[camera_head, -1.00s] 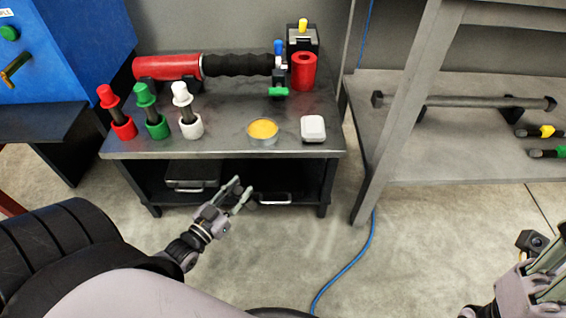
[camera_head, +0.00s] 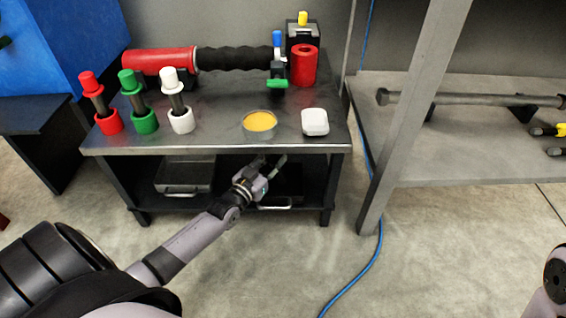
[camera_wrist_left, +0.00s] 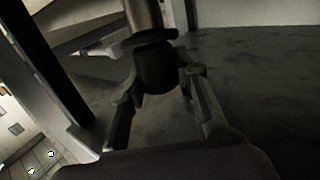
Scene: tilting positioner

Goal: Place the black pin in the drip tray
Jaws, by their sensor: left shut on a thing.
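My left gripper (camera_head: 271,166) is at the front of the bench's lower shelf, below the tabletop edge. In the left wrist view its fingers are closed on the black pin (camera_wrist_left: 157,68), a dark head with a collar and a metal shaft pointing up in the picture. In the head view the pin is too small and dark to make out. Two shallow trays with light handles are on the lower shelf: a left one (camera_head: 184,188) and a right, darker one (camera_head: 274,207) partly hidden behind my gripper. I cannot tell which is the drip tray.
On the bench top (camera_head: 215,148) stand red (camera_head: 108,122), green (camera_head: 145,121) and white (camera_head: 181,121) pins in holders, a yellow-filled dish (camera_head: 259,123) and a white box (camera_head: 315,122). A table leg (camera_head: 413,110) and blue cable (camera_head: 367,275) are to the right.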

